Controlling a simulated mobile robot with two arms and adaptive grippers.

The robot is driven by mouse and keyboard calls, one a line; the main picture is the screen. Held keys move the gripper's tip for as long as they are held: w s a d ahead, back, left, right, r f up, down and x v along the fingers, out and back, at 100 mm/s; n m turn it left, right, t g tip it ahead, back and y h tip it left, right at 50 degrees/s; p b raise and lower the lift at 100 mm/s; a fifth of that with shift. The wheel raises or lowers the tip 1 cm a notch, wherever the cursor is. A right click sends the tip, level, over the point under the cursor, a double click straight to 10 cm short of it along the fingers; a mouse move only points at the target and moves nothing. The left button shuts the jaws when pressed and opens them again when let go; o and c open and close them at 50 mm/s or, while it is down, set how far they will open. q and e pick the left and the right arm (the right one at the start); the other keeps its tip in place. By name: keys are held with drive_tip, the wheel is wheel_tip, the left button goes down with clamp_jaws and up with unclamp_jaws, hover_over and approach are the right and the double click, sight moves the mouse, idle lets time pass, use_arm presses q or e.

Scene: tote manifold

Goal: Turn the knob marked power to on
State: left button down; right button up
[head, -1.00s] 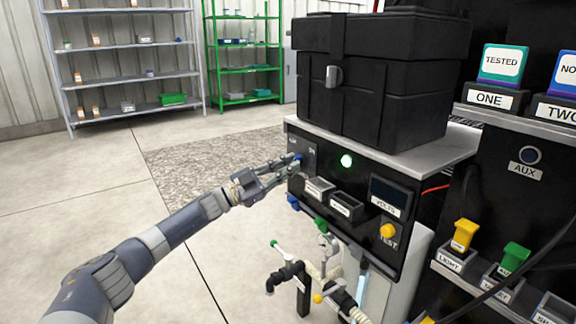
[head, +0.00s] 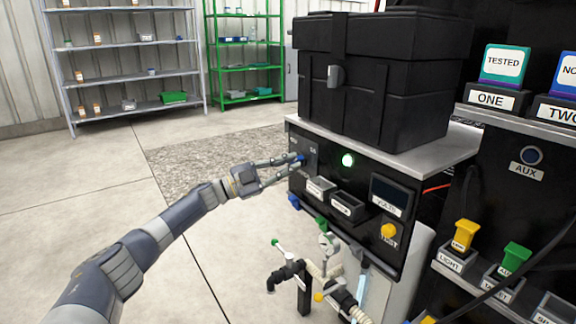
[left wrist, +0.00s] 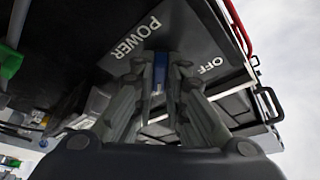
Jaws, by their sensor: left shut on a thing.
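The power knob (head: 301,157) is a small blue part on the upper left of the black panel (head: 357,231), mostly covered by my fingers in the head view. In the left wrist view the blue knob (left wrist: 160,67) stands between my two fingers, beside a plate with the words POWER and OFF. My left gripper (head: 296,164) is at the panel, its fingers shut on the knob; it also fills the lower middle of the left wrist view (left wrist: 161,85). The ON mark cannot be read clearly. My right gripper is not in view.
A black case (head: 383,85) stands on top. Pipes with valves (head: 300,272) stand below. The floor to the left is clear.

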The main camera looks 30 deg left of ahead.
use_arm(q)
drive_tip(key=c, duration=1.6)
unclamp_jaws()
drive_tip(key=shift+d, duration=0.1)
drive_tip(key=v, duration=1.2)
